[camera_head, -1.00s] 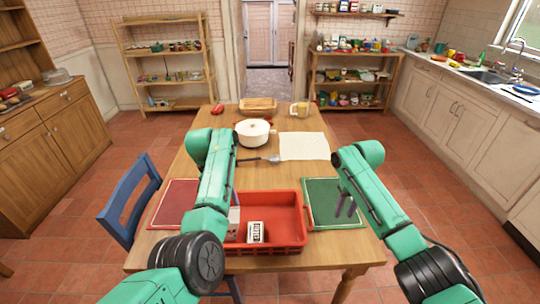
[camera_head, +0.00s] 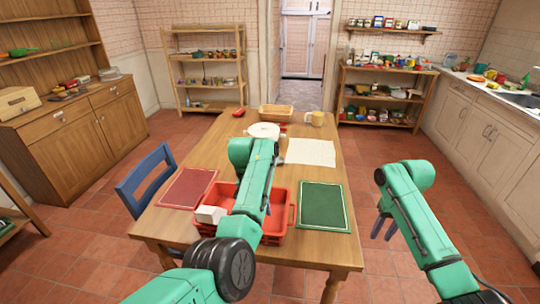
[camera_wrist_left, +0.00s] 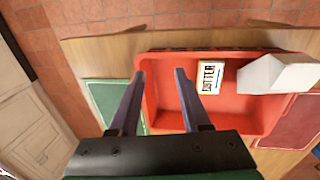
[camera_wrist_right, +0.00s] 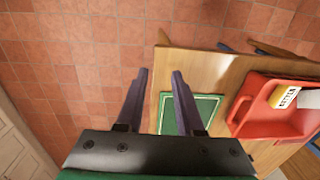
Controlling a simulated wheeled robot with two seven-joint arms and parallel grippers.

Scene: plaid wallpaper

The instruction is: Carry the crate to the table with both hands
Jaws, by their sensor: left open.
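The red crate (camera_head: 282,204) sits on the wooden table (camera_head: 225,133) at its front edge. It holds a white block-shaped item (camera_head: 210,214) and a butter box (camera_wrist_left: 209,77); my left arm hides the butter box in the head view. My left gripper (camera_wrist_left: 161,71) is open over the crate's rim on the green-mat side, its fingers apart; I cannot tell whether they touch. My right gripper (camera_head: 382,224) is open and empty beyond the table's right edge, apart from the crate. The crate also shows in the right wrist view (camera_wrist_right: 254,112).
A red mat (camera_head: 187,188) and a green mat (camera_head: 324,207) lie either side of the crate. A white pot (camera_head: 264,131), cloth (camera_head: 310,151), basket (camera_head: 276,112) and mug (camera_head: 316,118) stand farther back. A blue chair (camera_head: 146,179) stands left. Floor is clear on the right.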

